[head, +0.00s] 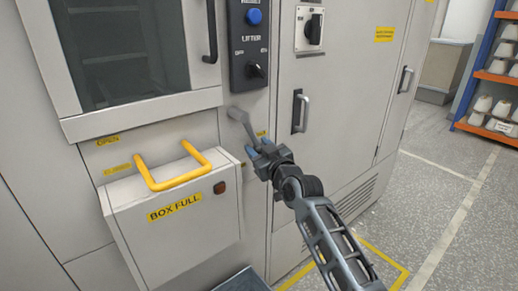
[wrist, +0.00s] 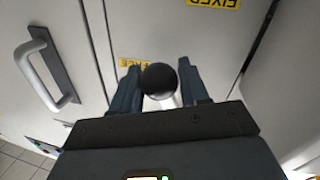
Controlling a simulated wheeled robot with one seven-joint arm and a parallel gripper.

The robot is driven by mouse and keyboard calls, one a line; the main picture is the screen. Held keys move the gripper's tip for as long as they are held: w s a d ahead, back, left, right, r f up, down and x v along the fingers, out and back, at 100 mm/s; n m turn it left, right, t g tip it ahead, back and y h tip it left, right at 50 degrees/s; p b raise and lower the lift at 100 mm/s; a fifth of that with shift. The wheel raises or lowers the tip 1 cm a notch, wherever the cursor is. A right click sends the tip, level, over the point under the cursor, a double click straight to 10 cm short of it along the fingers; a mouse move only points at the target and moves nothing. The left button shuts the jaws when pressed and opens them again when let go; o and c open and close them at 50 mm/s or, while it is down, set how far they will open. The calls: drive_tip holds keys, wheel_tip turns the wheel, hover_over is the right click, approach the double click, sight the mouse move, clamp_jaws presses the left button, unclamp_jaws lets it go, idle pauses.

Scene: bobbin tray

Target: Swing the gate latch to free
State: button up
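The gate latch is a grey lever (head: 240,118) on the cabinet front, below the black switch panel. It slants down to the right towards my gripper (head: 262,152). In the wrist view the latch's dark round knob (wrist: 159,80) sits between the two fingertips of my gripper (wrist: 160,88). The knob about fills the gap; whether both fingers press on it is unclear. A yellow label, partly hidden, probably FREE (wrist: 127,63), is just left of the knob. A yellow FIXED label (wrist: 213,3) is at the upper right, upside down.
A box marked BOX FULL (head: 175,230) with a yellow handle (head: 172,171) juts out left of my gripper. A grey door handle (head: 300,112) stands out to the right, also in the wrist view (wrist: 45,68). Open floor (head: 440,200) lies at right.

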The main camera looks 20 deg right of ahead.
clamp_jaws()
drive_tip(key=shift+d+f+b, duration=0.1)
drive_tip(key=shift+d+b, duration=0.05)
drive_tip(key=shift+b, duration=0.3)
drive_tip(key=shift+w+d+n+b, duration=0.15)
drive_tip(key=shift+d+n+b, duration=0.2)
drive_tip(key=shift+b, duration=0.65)
drive_tip(key=n+b, duration=0.1)
drive_tip(key=b, duration=0.1)
drive_tip(key=d+r+n+b, duration=0.1)
drive_tip(key=b, duration=0.1)
drive_tip(key=shift+w+d+t, duration=0.2)
drive_tip(key=shift+t, duration=0.1)
drive_tip(key=d+r+n+b, duration=0.1)
drive_tip(key=b, duration=0.1)
drive_tip(key=d+r+n+b, duration=0.1)
drive_tip(key=n+b, duration=0.1)
drive_tip(key=b, duration=0.1)
drive_tip(key=shift+w+r+t+b, duration=0.25)
drive_tip(key=shift+w+t+b, duration=0.05)
drive_tip(key=shift+w+b, duration=0.05)
drive_tip(key=shift+w+d+r+n+y+b, duration=0.1)
drive_tip(key=shift+d+r+n+y+b, duration=0.1)
drive_tip(key=shift+r+n+b, duration=0.3)
drive_tip(key=shift+d+r+n+y+b, duration=0.1)
drive_tip(key=shift+r+n+y+b, duration=0.1)
drive_tip(key=shift+r+n+b, duration=0.25)
drive_tip(key=shift+o, duration=2.1)
unclamp_jaws()
drive_tip(key=shift+f, duration=0.1)
